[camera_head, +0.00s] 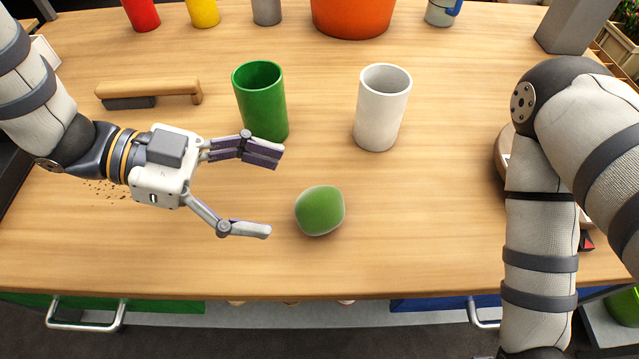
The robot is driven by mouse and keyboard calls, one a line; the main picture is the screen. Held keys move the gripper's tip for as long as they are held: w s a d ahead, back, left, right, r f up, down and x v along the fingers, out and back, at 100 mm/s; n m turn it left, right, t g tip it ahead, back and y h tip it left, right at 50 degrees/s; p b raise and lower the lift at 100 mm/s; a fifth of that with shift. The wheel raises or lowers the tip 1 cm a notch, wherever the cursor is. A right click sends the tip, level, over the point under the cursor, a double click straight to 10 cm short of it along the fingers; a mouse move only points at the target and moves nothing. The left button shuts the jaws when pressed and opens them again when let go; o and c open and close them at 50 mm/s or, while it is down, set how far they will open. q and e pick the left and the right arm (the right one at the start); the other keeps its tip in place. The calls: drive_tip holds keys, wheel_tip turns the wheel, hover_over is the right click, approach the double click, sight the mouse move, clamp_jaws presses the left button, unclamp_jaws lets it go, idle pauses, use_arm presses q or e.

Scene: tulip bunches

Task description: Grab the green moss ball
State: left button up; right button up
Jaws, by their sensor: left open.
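The green moss ball (320,211) rests on the wooden table, right of centre and towards the front edge. It looks rounded and slightly blocky. My left gripper (266,194) is open and empty, pointing right, with its fingertips a short way left of the ball and apart from it. Its upper finger is level with a spot above the ball and its lower finger sits a little below the ball's middle. My right arm shows at the right, but its gripper is out of the picture.
A green cup (262,105) and a white cup (381,110) stand behind the ball. A wooden-handled brush (150,92) lies at left, with dark crumbs (110,188) near my left wrist. An orange pot (352,14) and smaller cups line the back. The table around the ball is clear.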

sight(320, 207)
use_arm(q)
drive_tip(key=x, duration=0.8)
drive_tip(key=shift+f, duration=0.4)
drive_tip(key=c, duration=1.3)
